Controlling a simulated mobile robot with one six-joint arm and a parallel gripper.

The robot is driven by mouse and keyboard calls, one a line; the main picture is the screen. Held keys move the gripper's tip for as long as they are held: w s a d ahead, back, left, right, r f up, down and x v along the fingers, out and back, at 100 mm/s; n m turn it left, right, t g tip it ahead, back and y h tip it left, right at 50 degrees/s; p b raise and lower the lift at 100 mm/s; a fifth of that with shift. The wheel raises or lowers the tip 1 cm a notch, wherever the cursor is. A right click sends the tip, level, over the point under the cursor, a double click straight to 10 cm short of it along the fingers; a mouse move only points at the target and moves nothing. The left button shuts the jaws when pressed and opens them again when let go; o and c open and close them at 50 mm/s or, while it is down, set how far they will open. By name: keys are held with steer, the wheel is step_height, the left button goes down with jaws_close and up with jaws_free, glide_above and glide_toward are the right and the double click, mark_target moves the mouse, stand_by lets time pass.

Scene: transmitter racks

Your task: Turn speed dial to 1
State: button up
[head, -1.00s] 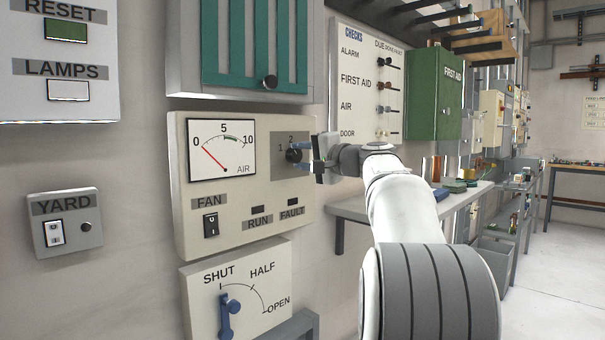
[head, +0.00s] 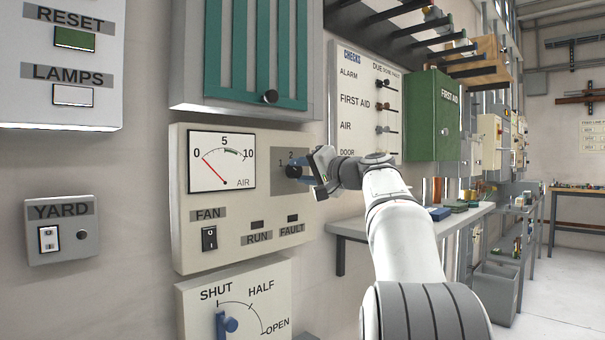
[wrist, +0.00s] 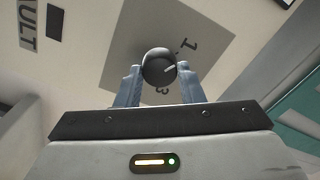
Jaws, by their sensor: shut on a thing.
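The speed dial is a round black knob (head: 293,171) on a grey plate at the right of the cream fan panel (head: 222,222). In the wrist view the knob (wrist: 156,62) sits between the two blue fingers of my gripper (wrist: 160,77), which is shut on it. A 3 shows below the knob; the 2 is hidden in the wrist view. In the head view my gripper (head: 303,172) is tilted at the knob and partly covers the plate.
An air gauge (head: 222,160) and a fan switch (head: 209,238) are left of the dial. A lever panel (head: 235,300) lies below, a teal slatted cabinet (head: 255,55) above. A checks board (head: 365,105) and a shelf (head: 375,222) are to the right.

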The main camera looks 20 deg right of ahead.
steer(key=o, duration=1)
steer(key=v, duration=0.8)
steer(key=shift+w+a+p, duration=0.1)
steer(key=shift+a+p, duration=0.05)
steer(key=shift+p, duration=0.15)
